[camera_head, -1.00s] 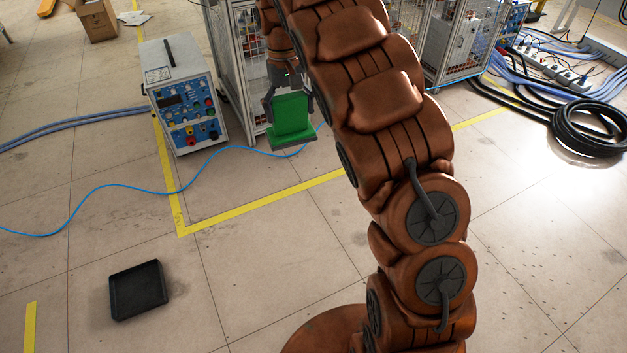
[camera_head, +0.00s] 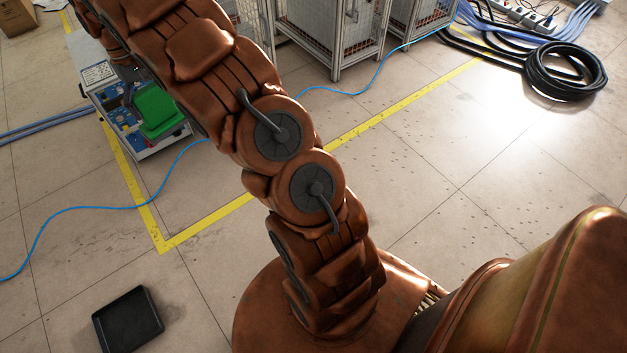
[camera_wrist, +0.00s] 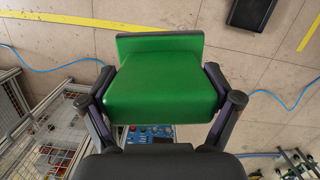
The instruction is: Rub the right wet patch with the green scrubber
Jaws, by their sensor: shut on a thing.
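The green scrubber (camera_head: 158,110) is a green block with a flat plate on one end, held off the floor. In the head view it shows left of my arm, in front of the blue-faced control box. In the wrist view, my gripper (camera_wrist: 163,90) is shut on the scrubber (camera_wrist: 160,78), one dark finger on each side. In the head view my arm mostly hides the gripper. No clear wet patch is visible. A bright glare lies on the floor at the right of the head view; I cannot tell if it is wet.
The control box (camera_head: 122,115) stands behind the scrubber. Wire cages (camera_head: 335,35) and a black cable coil (camera_head: 555,70) stand at the back. A black tray (camera_head: 128,320) lies at lower left. A blue cable (camera_head: 90,209) crosses the floor. The middle-right floor is clear.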

